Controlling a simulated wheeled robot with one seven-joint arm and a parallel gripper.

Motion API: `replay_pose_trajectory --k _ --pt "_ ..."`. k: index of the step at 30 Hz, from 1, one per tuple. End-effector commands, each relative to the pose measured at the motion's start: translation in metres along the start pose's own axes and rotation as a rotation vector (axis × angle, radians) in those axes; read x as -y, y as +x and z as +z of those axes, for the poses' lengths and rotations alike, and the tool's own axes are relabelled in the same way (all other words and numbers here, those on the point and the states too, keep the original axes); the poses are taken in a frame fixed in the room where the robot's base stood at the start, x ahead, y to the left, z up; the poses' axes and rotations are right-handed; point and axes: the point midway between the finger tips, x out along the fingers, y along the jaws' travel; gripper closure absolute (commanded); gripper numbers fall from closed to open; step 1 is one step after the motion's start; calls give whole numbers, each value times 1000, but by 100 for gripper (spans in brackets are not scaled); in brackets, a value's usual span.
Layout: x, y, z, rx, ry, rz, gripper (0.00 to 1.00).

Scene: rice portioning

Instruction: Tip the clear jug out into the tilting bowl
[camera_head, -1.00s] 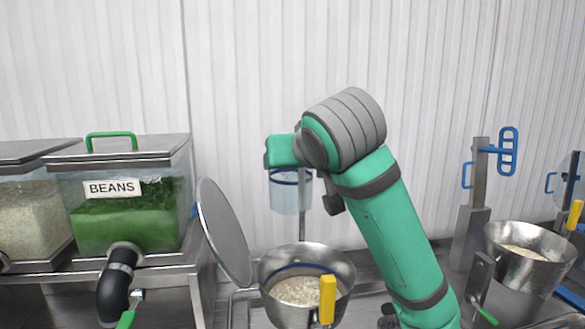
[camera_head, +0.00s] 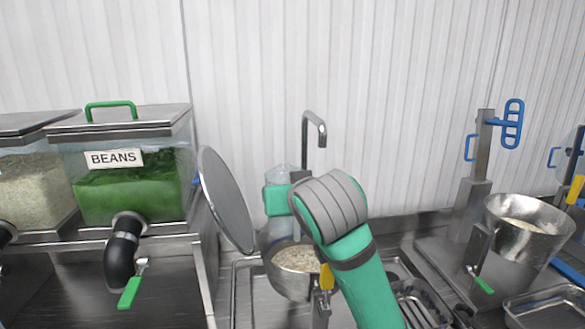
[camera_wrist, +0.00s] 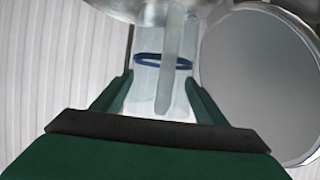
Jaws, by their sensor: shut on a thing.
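The clear jug (camera_wrist: 145,82), with a dark blue band, is between the fingers of my gripper (camera_wrist: 152,98) in the wrist view. My gripper is shut on it. In the head view the jug (camera_head: 284,173) is partly hidden by my green gripper and wrist; its clear wall shows above and below the gripper. The bowl holds pale grain and has a yellow handle (camera_head: 326,277). Whether the jug touches the bowl, and what is in it, I cannot tell.
A round steel lid (camera_head: 226,199) stands open left of the bowl. A beans bin (camera_head: 135,180) with a black spout (camera_head: 122,255) is further left. A steel tap (camera_head: 314,128) rises behind. A second bowl (camera_head: 525,240) stands at the right.

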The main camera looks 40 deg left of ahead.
Motion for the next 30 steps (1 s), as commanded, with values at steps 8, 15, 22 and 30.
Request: replay_pose_trajectory --k 8,15,22,30 --pt "4 1 6 -1 59 -24 76" --pt "9 -4 -5 -1 261 -110 76" --pt "13 -8 -17 -1 478 -200 76" --pt "13 -15 -32 0 730 -306 76"
